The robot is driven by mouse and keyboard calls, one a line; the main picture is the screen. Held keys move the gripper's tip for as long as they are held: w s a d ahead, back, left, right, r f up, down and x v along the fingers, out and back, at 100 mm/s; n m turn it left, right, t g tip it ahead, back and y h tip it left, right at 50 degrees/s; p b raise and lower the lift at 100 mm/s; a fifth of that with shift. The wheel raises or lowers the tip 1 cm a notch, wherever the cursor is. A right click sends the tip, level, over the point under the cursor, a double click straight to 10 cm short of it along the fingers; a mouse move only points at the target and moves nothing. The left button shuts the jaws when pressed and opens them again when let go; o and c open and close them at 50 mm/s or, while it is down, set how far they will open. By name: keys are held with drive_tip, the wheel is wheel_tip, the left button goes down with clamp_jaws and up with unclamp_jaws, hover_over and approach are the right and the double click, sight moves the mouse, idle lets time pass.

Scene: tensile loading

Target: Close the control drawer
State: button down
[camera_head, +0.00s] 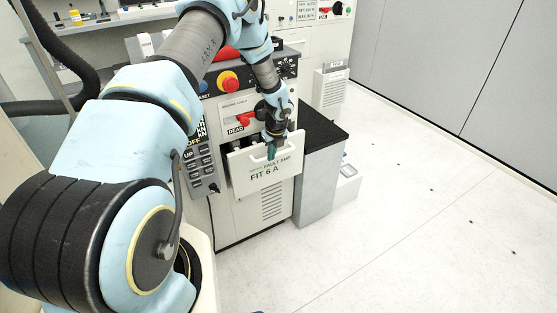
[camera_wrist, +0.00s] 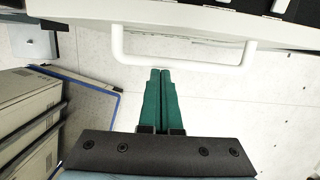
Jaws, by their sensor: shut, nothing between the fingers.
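The control drawer (camera_head: 250,183) is a pale front panel marked "FAULT AMP" and "FIT 6 A" on the machine's front. It stands out from the cabinet, so the drawer is open; how far is hard to judge. In the wrist view a white bar handle (camera_wrist: 185,62) runs along the drawer front (camera_wrist: 200,20). My gripper (camera_head: 271,152) is at the upper part of the panel. In the wrist view its green fingers (camera_wrist: 160,72) are together and empty, with their tips at the handle bar; whether they touch it I cannot tell.
Above the drawer is a panel with a red knob (camera_head: 229,82) and a red lever (camera_head: 243,119). A grey keypad (camera_head: 198,170) hangs to its left. A grey block with a black top (camera_head: 318,132) stands close on the right. The floor (camera_head: 400,220) farther right is clear.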

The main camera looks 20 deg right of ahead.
drive_tip(key=shift+w+a, duration=0.25)
drive_tip(key=shift+w, duration=0.6)
drive_tip(key=shift+w+a, duration=0.2)
drive_tip(key=shift+w, duration=0.6)
drive_tip(key=a+b+v, duration=0.1)
drive_tip(key=b+v, duration=0.1)
drive_tip(key=v, duration=0.8)
drive_tip(key=t+b, duration=0.2)
drive_tip(key=b, duration=0.9)
approach(281, 153)
drive_tip(key=s+d, duration=0.1)
drive_tip(key=s, duration=0.2)
drive_tip(key=shift+y, duration=0.4)
drive_tip(key=w+f+p, duration=0.1)
drive_tip(key=w+f, duration=0.1)
drive_tip(key=w+a+f+p, duration=0.1)
drive_tip(key=w+f, duration=0.1)
drive_tip(key=f, duration=0.1)
drive_tip(key=w+f, duration=0.2)
drive_tip(key=shift+w+a+f+p, duration=0.1)
drive_tip(key=shift+a+f+p, duration=0.15)
drive_tip(key=shift+f+p, duration=0.15)
drive_tip(key=shift+w+a, duration=0.1)
drive_tip(key=shift+w, duration=0.55)
drive_tip(key=shift+w, duration=0.1)
